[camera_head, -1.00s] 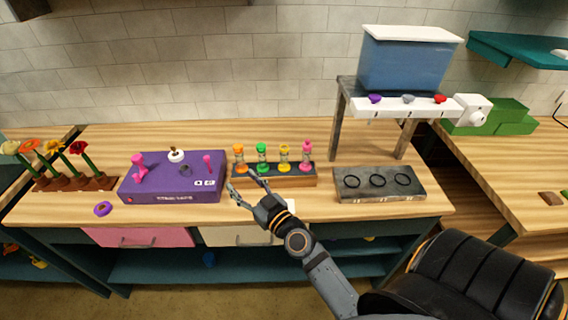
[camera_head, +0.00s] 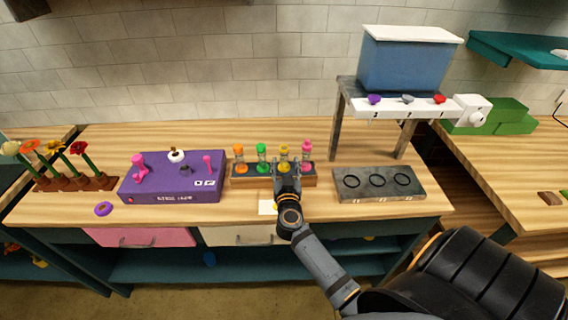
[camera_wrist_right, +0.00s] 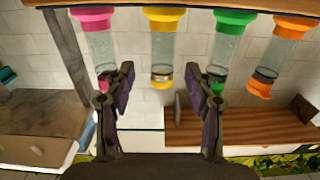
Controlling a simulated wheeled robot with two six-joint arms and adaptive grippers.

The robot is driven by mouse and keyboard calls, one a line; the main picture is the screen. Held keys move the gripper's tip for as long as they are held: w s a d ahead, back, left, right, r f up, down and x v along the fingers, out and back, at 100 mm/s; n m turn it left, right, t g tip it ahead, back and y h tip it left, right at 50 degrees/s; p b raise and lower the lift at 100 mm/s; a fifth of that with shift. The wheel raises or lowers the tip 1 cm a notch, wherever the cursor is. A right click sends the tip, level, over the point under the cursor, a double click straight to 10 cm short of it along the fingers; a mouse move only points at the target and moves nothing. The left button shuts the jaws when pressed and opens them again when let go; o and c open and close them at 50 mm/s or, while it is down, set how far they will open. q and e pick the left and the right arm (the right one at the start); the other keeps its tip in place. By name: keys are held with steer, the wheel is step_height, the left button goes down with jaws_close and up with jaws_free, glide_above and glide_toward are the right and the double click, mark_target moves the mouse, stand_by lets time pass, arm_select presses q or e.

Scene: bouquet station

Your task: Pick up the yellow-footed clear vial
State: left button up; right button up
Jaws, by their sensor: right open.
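The yellow-footed clear vial (camera_head: 284,151) stands upright in the vial rack (camera_head: 246,182), third from the left, between a green one (camera_head: 262,151) and a pink one (camera_head: 306,150). An orange one (camera_head: 239,151) stands at the left end. My right gripper (camera_head: 288,168) is open and empty in front of the rack, hiding the yellow vial's lower part in the head view. In the right wrist view the yellow vial (camera_wrist_right: 163,45) lies ahead, midway between the spread fingertips (camera_wrist_right: 160,82), apart from both. My left gripper is not in view.
A purple console (camera_head: 170,185) stands left of the rack, with a purple ring (camera_head: 103,208) at its front left. A grey block with black rings (camera_head: 380,197) stands to the right. A blue tank (camera_head: 405,65) on a stand is behind it. Flowers (camera_head: 60,165) stand far left.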

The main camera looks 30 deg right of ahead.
mark_target(284, 156)
steer(key=x, duration=0.5)
steer(key=shift+w+a+r, duration=0.1)
steer(key=shift+w+r, duration=0.1)
steer(key=shift+r, duration=0.1)
steer(key=shift+s+a+r, duration=0.1)
steer(key=shift+s+r, duration=0.05)
steer(key=shift+c, duration=1.3)
jaws_close()
